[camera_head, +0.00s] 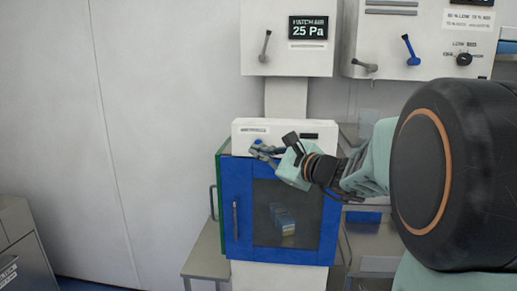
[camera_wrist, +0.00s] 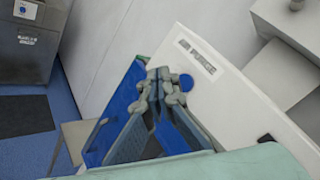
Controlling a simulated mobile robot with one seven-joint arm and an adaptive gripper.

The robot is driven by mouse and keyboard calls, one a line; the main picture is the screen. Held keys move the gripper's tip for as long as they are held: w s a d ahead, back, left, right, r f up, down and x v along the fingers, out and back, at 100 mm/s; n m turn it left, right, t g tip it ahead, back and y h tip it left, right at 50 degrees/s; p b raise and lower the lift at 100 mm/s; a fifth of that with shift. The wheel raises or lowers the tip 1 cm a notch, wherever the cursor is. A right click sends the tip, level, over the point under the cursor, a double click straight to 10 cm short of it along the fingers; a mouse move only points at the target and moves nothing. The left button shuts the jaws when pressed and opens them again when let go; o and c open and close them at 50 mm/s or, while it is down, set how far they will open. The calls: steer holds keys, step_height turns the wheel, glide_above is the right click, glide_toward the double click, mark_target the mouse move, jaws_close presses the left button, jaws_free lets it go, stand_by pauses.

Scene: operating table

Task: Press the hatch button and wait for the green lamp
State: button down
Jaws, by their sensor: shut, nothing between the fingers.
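The hatch (camera_head: 237,205) has a blue door with a dark window and a handle at left. A white control panel (camera_head: 285,127) sits on top of it. A blue button is on the panel's left part; in the wrist view the button (camera_wrist: 187,82) shows just right of my fingertips. My gripper (camera_head: 258,149) is shut and empty at the panel's front, and it also shows in the wrist view (camera_wrist: 166,78). I cannot tell whether it touches the button. A small dark rectangle (camera_head: 309,136) is at the panel's right. No lit green lamp is visible.
A display (camera_head: 308,28) above reads 25 Pa. A wall box (camera_head: 420,40) with levers and a knob is at upper right. A small box (camera_head: 284,220) stands behind the hatch window. A grey side table (camera_head: 206,255) and cabinet (camera_head: 20,240) are at left.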

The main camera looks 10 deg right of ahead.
steer(key=s, duration=0.1)
steer(key=s+b, duration=0.1)
steer(key=shift+s+a, duration=0.35)
steer(key=shift+a, duration=0.05)
steer(key=shift+a+f, duration=0.1)
